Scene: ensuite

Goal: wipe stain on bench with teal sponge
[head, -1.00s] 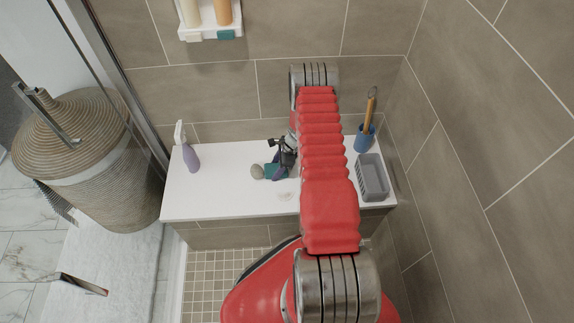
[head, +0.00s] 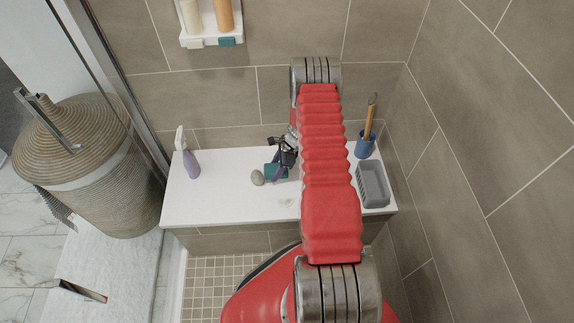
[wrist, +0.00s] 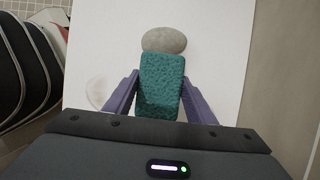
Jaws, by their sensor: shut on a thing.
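The teal sponge (wrist: 162,80) is between the two purple fingers of my gripper (wrist: 158,92), which is shut on it. In the head view the sponge (head: 270,170) is partly hidden by my gripper (head: 279,168), over the middle of the white bench (head: 225,205). A faint pale stain (head: 287,203) lies on the bench in front of the sponge. In the wrist view the stain (wrist: 95,92) shows left of the sponge, partly behind the left finger. Whether the sponge touches the bench is hard to tell.
A grey-green stone (head: 257,177) lies close beside the sponge. A purple spray bottle (head: 191,163) stands at the bench's left. A blue cup (head: 365,146) with a wooden-handled brush and a grey basket (head: 373,184) stand at the right. Tiled walls close the back and right.

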